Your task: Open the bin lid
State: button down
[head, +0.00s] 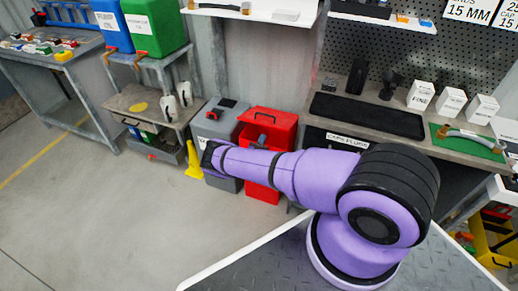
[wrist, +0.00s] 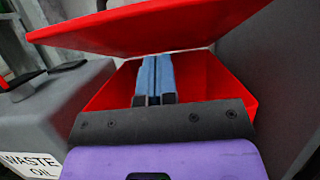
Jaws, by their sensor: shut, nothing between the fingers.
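My gripper (wrist: 155,62) is shut and empty. Its blue-grey fingers point into the gap below the lid, over the red bin. Whether the fingers touch the lid or bin cannot be told.
A grey waste oil bin (wrist: 62,110) stands left of the red bin; it also shows in the head view (head: 215,124). A yellow cone (head: 194,160) stands left of it. A dark grey surface (wrist: 285,70) is close on the right. Open floor (head: 110,220) lies at left.

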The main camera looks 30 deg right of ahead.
jog(key=shift+w+d+r, duration=0.15)
jog(key=shift+r, duration=0.45)
jog(key=shift+w+d+r, duration=0.1)
jog(key=shift+d+r, duration=0.05)
jog(key=shift+r, duration=0.45)
jog(key=shift+w+d+r, duration=0.15)
jog(key=shift+r, duration=0.45)
